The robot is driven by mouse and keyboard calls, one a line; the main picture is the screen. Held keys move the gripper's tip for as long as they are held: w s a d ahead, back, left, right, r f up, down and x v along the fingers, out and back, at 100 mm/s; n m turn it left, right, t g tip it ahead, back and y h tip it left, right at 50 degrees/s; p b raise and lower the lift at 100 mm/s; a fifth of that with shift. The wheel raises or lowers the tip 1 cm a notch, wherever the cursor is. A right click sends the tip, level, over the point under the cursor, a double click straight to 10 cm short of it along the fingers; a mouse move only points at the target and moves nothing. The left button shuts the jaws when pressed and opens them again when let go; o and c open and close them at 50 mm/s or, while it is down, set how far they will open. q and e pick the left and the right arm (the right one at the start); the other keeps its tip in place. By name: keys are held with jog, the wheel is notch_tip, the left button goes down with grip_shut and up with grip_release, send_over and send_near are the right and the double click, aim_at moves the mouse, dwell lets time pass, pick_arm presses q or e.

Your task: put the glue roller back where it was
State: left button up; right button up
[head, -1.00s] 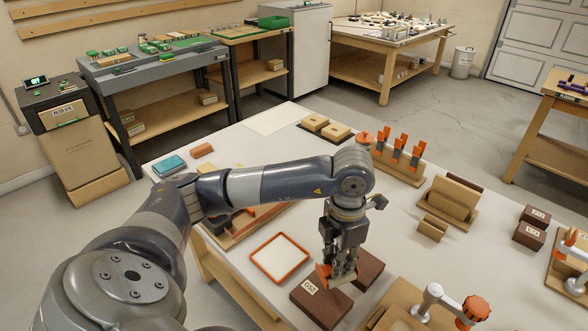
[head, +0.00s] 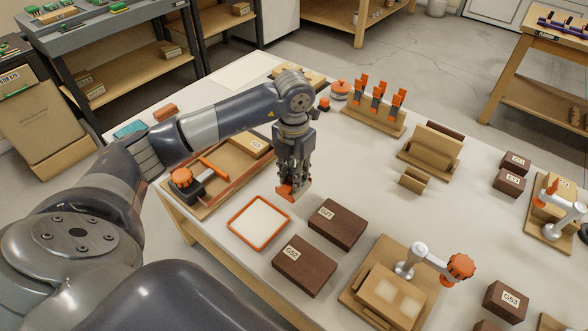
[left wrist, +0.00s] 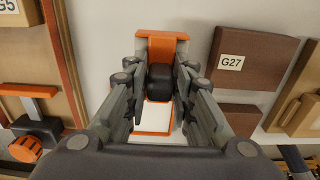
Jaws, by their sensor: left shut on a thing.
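The glue roller has an orange head (head: 286,190) that shows below my left gripper (head: 293,180) in the head view. In the left wrist view its orange part (left wrist: 162,40) and black body (left wrist: 160,82) sit between the fingers of my left gripper (left wrist: 160,75), which is shut on it. The roller is over the bench just behind an orange-rimmed tray (head: 236,220) with a white inside. I cannot tell whether it touches the bench top. The tray's rim also shows in the left wrist view (left wrist: 152,133). My right gripper is not in view.
Brown blocks (head: 337,222) (head: 304,266) lie right of the tray. A wooden fixture with an orange knob (head: 181,177) is at left. A clamp fixture (head: 390,293) is front right. A rack with orange-topped tools (head: 373,118) stands behind. Bare bench lies right of the gripper.

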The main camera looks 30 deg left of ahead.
pick_arm(q)
jog(key=w+a, duration=0.2)
jog(key=w, duration=0.1)
jog(key=shift+w+f, duration=0.15)
jog(key=shift+w, duration=0.05)
notch_tip(320, 180, down, 3)
jog(key=shift+f+p, duration=0.15)
jog(key=shift+p, duration=0.65)
jog(key=shift+a+f, duration=0.1)
jog(key=shift+f, duration=0.05)
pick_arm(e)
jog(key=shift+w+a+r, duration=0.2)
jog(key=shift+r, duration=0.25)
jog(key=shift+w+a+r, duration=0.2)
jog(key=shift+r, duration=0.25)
pick_arm(q)
jog(key=shift+f, duration=0.15)
jog(key=o, duration=0.9)
jog(key=shift+o, duration=0.2)
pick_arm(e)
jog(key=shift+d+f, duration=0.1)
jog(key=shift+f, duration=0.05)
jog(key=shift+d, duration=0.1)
